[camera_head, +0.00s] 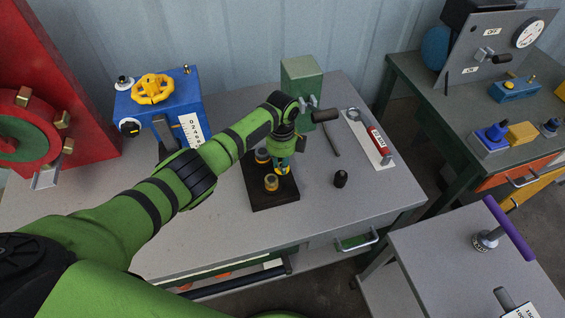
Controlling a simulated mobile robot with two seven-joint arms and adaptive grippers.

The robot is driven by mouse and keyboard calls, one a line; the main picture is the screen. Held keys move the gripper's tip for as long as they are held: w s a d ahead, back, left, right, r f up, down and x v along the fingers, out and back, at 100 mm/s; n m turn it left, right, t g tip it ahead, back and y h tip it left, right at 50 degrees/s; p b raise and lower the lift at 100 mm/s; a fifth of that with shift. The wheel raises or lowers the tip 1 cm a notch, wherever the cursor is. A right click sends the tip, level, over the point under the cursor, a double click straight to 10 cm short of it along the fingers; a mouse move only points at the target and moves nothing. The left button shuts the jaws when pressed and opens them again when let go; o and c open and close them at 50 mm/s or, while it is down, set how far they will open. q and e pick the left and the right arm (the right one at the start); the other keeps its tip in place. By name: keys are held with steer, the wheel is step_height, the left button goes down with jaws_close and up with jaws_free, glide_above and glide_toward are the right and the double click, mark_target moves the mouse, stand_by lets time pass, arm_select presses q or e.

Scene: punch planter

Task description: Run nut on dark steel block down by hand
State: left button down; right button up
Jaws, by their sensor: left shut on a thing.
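The dark steel block (262,201) lies on the grey bench, with brass-coloured nuts on studs on its top. My left gripper (282,170) points down over the right part of the block. It is shut on what appears to be a nut, mostly hidden by the fingers, so its height on the stud cannot be told. My right gripper is not in view.
A blue box with a yellow handwheel (153,88) stands at the back left. A green block (302,80) stands behind my gripper. A wrench and a red-handled tool (379,140) lie at the right, with a small black knob (341,178) nearer. The bench front is clear.

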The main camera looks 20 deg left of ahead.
arm_select(q)
steer(key=shift+w+a+m, duration=0.1)
steer(key=shift+a+m, duration=0.25)
steer(key=shift+m, duration=0.05)
steer(key=c, duration=1.1)
jaws_free()
steer(key=shift+d, duration=0.15)
step_height(320, 180, up, 12)
step_height(320, 180, up, 12)
stand_by(0.4)
